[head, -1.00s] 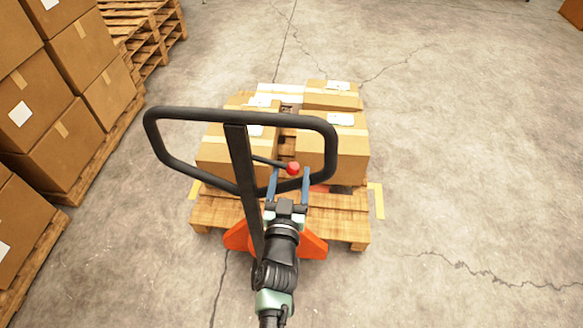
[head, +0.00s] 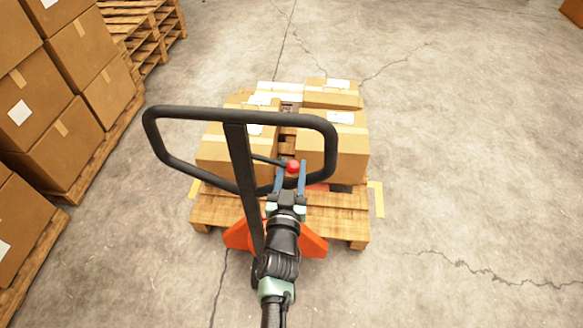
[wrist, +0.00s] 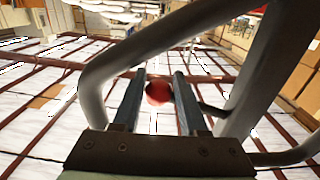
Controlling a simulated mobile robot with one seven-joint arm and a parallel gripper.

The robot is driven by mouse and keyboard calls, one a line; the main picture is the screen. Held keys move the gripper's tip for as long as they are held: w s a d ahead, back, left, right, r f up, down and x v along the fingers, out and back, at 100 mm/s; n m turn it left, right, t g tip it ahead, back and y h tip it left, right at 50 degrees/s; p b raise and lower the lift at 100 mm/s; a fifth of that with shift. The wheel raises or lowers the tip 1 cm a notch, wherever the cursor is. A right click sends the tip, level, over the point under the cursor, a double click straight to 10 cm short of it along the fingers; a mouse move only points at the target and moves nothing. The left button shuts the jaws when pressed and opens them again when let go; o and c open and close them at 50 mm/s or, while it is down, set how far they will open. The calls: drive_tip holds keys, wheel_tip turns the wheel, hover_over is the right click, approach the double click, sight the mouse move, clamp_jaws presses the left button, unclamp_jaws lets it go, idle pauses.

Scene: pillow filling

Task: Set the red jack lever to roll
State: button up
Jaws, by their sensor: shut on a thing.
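The red jack lever ends in a round red knob (head: 293,166), on a thin dark stalk that comes from the pallet jack's black handle (head: 240,160). My gripper (head: 290,172) is shut on the red knob, with one blue finger on each side of it. The orange-red base (head: 313,245) of the jack shows below, partly hidden by my arm. I cannot read any lever position marks.
The jack stands at a wooden pallet (head: 215,212) loaded with cartons (head: 345,150). The looped handle surrounds the space near my gripper. Stacked cartons (head: 50,145) stand on pallets at the left. The concrete floor at right is clear.

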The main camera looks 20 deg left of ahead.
drive_tip(key=shift+r, duration=0.15)
clamp_jaws()
drive_tip(key=shift+a, duration=0.1)
drive_tip(key=shift+r, duration=0.1)
drive_tip(key=shift+a+r+p, duration=0.1)
drive_tip(key=shift+r+p, duration=0.55)
drive_tip(key=shift+r, duration=0.05)
drive_tip(key=o, duration=1)
unclamp_jaws()
drive_tip(key=shift+s+a+f, duration=0.1)
drive_tip(key=shift+f, duration=0.25)
